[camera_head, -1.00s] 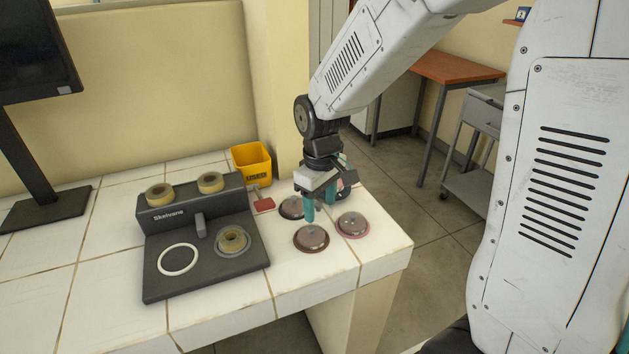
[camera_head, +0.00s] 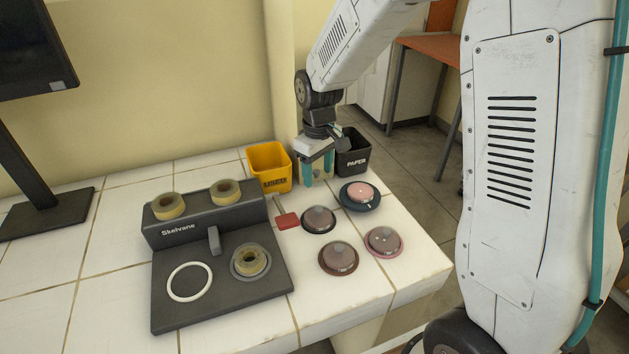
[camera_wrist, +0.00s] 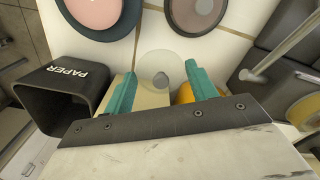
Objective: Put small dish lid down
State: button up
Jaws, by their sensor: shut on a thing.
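My gripper (camera_head: 317,176) is above the back of the white tiled counter, between the yellow bin and the black bin. In the wrist view, the small dish lid (camera_wrist: 161,75), a clear disc with a grey knob, sits between the teal fingertips of my gripper (camera_wrist: 162,90), which is shut on it. I cannot make the lid out in the head view. In front of my gripper stand a pinkish dish on a dark teal base (camera_head: 360,195), a brown dish with a dark rim (camera_head: 318,219), a brown dish (camera_head: 338,258) and a pink-rimmed dish (camera_head: 384,242).
A yellow bin (camera_head: 269,168) and a black PAPER bin (camera_head: 352,153) stand close on either side. A dark Skelvane device (camera_head: 200,235) with tape-like rings fills the counter's left middle. A red-bladed tool (camera_head: 287,220) lies beside it. Bare tiles show along the front right edge.

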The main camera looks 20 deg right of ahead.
aim_at(316, 177)
jog(key=shift+w+a+f, duration=0.1)
jog(key=shift+a+f, duration=0.15)
jog(key=shift+f, duration=0.45)
notch_tip(316, 177, down, 4)
jog(key=shift+r, duration=0.1)
jog(key=shift+w+d, duration=0.1)
jog(key=shift+w, duration=0.05)
jog(key=o, duration=1)
jog(key=shift+f, duration=0.2)
